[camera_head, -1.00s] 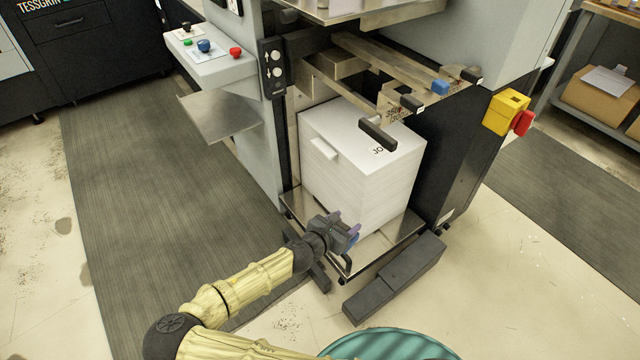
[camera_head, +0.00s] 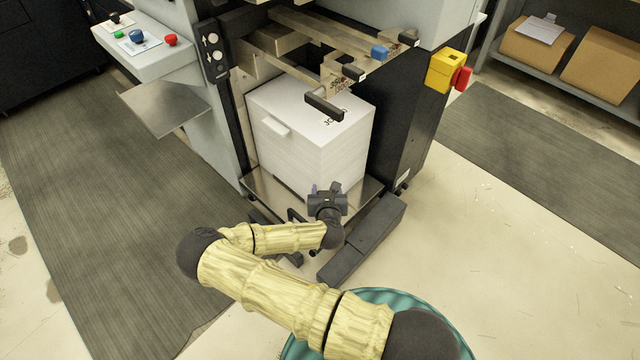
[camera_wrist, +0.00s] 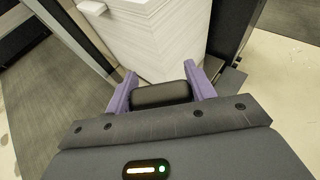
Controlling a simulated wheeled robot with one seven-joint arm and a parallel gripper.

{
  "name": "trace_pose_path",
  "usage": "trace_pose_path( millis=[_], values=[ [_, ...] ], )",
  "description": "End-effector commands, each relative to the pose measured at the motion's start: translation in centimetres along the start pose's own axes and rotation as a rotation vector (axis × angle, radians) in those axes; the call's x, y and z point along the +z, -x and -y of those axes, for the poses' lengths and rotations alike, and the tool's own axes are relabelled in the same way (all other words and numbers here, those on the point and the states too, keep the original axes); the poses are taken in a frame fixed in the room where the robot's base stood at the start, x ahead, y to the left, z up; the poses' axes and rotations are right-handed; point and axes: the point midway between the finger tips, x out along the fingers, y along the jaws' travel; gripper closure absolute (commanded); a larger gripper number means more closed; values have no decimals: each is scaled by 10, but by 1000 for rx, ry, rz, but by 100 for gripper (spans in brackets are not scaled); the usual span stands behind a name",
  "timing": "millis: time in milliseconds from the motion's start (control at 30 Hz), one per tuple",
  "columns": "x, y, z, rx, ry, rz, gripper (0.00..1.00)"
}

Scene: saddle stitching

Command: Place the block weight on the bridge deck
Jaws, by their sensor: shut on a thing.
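In the head view my gripper (camera_head: 328,190) is low in front of the white paper stack. In the wrist view my gripper (camera_wrist: 160,90) has its purple fingers on both sides of a dark, rounded block (camera_wrist: 160,94), probably the block weight, and is shut on it. In the head view this block is hard to make out against the dark gripper. The likely bridge deck, flat metal bars (camera_head: 303,32), spans the machine above the stack, well above my gripper.
The tall white stack (camera_head: 330,158) stands on a metal platform (camera_head: 263,193) with a black handle (camera_head: 295,215) in front. A dark floor beam (camera_head: 365,240) lies at its right. A side shelf (camera_head: 165,108) juts out left.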

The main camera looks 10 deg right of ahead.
Motion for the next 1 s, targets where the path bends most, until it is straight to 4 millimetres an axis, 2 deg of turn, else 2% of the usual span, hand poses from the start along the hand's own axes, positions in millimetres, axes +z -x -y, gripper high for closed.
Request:
trace_pose_path(
  millis=[33, 133, 1000],
  values=[
    [10, 5, 6, 15, 5, 5, 100],
    [17, 14, 12, 55, 22, 4, 100],
    [46, 106, 35, 144, 61, 4, 100]
  ],
)
